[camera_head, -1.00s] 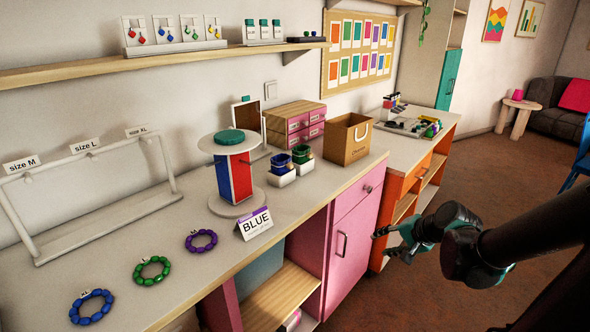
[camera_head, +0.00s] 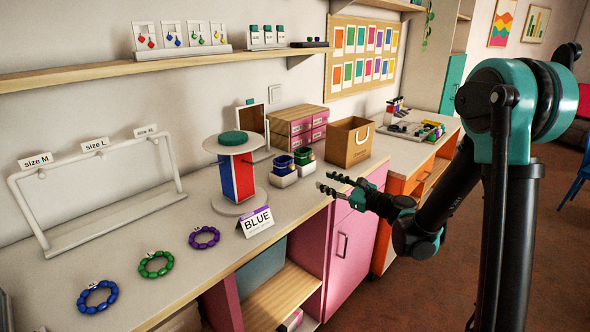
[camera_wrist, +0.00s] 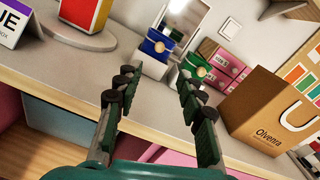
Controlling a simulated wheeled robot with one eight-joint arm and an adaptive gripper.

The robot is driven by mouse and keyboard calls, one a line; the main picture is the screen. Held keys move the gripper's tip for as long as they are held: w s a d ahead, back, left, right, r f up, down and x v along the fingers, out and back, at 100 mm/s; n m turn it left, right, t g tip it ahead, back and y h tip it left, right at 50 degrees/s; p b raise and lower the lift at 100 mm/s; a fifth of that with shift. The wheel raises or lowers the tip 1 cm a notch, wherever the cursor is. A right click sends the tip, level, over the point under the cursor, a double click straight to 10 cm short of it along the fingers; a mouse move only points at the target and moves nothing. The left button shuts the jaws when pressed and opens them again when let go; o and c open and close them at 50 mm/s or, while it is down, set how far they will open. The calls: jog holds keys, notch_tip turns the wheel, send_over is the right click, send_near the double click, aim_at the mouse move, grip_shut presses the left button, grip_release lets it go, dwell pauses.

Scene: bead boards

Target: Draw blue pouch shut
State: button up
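The blue pouch (camera_head: 283,162) sits in a white holder on the counter, beside the green pouch (camera_head: 304,155). In the wrist view the blue pouch (camera_wrist: 157,44) is ahead, between the fingertips' directions, with a round tan bead on its front. The green pouch (camera_wrist: 193,68) is just right of it, partly behind a finger. My gripper (camera_head: 325,182) is open and empty, in front of the pouches and apart from them, near the counter's front edge. Its two fingers are spread wide in the wrist view (camera_wrist: 155,78).
A red and blue display stand (camera_head: 237,178) with a round base and a BLUE card (camera_head: 257,222) stand left of the pouches. A brown paper bag (camera_head: 348,143) is at the right, pink drawers (camera_head: 298,127) behind. Bracelets (camera_head: 156,264) lie at the front left.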

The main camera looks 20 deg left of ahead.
aim_at(294, 167)
jog(key=x, duration=1.5)
jog(key=shift+c, duration=0.6)
grip_shut()
